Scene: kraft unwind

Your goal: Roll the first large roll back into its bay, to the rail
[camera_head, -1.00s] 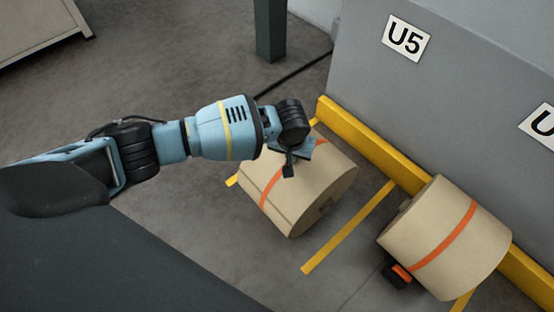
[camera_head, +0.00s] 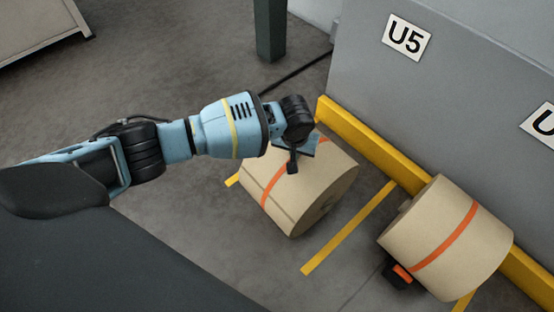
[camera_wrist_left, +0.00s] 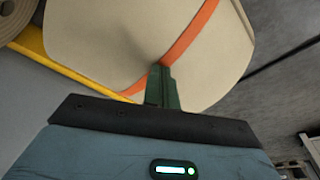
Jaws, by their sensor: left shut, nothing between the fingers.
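A large tan paper roll with an orange band (camera_head: 322,190) lies on its side on the floor in the bay below the U5 sign (camera_head: 408,37). A narrow strip of floor seems to show between it and the yellow rail (camera_head: 372,153). My left gripper (camera_head: 292,167) is at the roll's upper side, fingers shut and empty. In the left wrist view the roll (camera_wrist_left: 110,45) fills the upper middle, and the shut green fingers (camera_wrist_left: 161,72) point at it beside the orange band. Contact cannot be told for certain. My right gripper is out of view.
A second banded roll (camera_head: 440,235) lies at the right against the rail, with a black and orange block (camera_head: 398,275) beside it. A yellow floor line (camera_head: 348,228) separates the rolls. A dark post (camera_head: 270,30) stands behind; the floor at left is open.

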